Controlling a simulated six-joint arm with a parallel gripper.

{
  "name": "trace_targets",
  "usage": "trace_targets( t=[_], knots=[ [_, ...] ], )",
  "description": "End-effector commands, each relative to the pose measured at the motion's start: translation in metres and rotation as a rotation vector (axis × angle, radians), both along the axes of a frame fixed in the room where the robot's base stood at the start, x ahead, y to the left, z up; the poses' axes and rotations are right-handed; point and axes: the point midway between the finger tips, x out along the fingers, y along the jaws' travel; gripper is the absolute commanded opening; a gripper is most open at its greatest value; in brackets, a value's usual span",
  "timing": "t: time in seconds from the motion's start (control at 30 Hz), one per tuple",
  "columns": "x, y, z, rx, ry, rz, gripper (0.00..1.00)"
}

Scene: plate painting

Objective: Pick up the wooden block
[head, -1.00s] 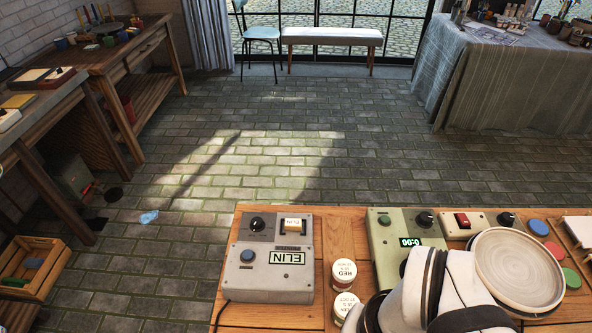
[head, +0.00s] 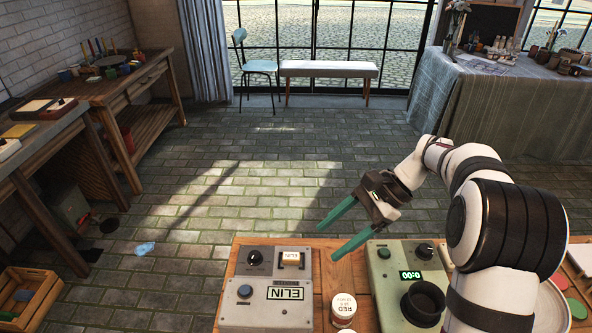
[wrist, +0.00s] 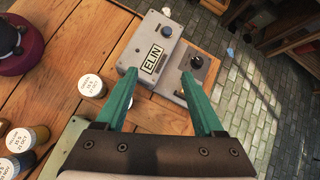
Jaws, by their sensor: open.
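I cannot make out a plain wooden block for certain in either view.
A white-lidded jar (head: 343,306) stands right of the box. A green timer unit (head: 382,287) with a dark cup-like part is beyond it. A round plate (head: 556,312) is partly behind my arm. The wrist view shows several jars and bare wooden table (wrist: 58,85) at left.

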Motion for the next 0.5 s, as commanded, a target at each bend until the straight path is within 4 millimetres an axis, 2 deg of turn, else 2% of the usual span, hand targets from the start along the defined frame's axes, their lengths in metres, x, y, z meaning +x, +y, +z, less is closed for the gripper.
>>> trace_targets(
  t=[0.03, 0.1, 0.2, 0.3, 0.37, 0.43, 0.5],
  knots=[
    [0.029, -0.012, -0.026, 0.067, 0.053, -0.068, 0.7],
    [0.062, -0.026, -0.059, 0.171, 0.114, -0.161, 0.7],
    [0.089, -0.043, -0.101, 0.293, 0.178, -0.26, 0.7],
    [0.099, -0.054, -0.127, 0.371, 0.212, -0.317, 0.7],
    [0.101, -0.056, -0.135, 0.395, 0.223, -0.332, 0.7],
    [0.102, -0.051, -0.141, 0.407, 0.229, -0.339, 0.7],
    [0.102, -0.037, -0.146, 0.408, 0.23, -0.338, 0.7]
  ],
)
